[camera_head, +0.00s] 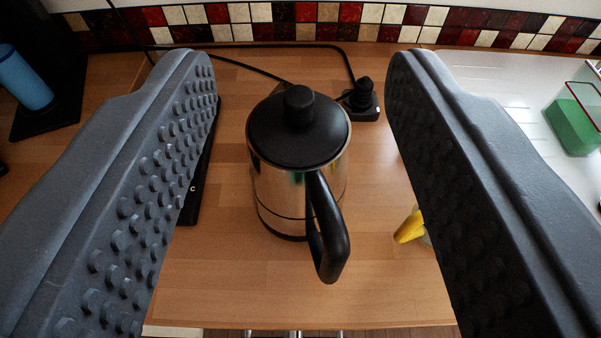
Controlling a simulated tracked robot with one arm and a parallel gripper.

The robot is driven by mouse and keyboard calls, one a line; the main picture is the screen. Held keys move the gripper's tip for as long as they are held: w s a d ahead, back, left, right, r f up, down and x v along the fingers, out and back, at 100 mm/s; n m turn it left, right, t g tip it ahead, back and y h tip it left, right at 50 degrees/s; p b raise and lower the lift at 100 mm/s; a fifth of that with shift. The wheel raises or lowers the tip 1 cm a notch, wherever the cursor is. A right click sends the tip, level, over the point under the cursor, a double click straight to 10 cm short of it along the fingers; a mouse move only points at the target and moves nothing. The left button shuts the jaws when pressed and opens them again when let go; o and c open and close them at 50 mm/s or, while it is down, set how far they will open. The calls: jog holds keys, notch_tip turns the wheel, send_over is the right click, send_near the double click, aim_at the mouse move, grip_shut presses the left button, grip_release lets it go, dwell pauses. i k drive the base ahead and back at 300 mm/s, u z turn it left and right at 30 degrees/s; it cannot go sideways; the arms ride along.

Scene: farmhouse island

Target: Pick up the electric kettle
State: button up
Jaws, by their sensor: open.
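The electric kettle (270,190) stands upright on the wooden counter, in the middle of the view. It has a shiny metal body, a black lid with a round knob, and a black handle (331,235) that points toward the front and slightly right. My gripper (298,85) is open. Its two grey studded fingers are on the left and right of the kettle, with visible gaps between them and it. Neither finger appears to touch the kettle.
A black plug (365,101) with a cord lies behind the kettle. A flat black object (200,185) is partly hidden by the left finger. A yellow item (409,227) is beside the right finger. A green container (574,122) stands far right, a blue cylinder (22,80) far left. A tiled wall (300,22) is behind.

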aim_at(295, 205)
jog(key=u, duration=0.25)
jog(key=k, duration=0.85)
jog(key=z, duration=0.3)
jog(key=i, duration=0.5)
jog(key=u, duration=0.05)
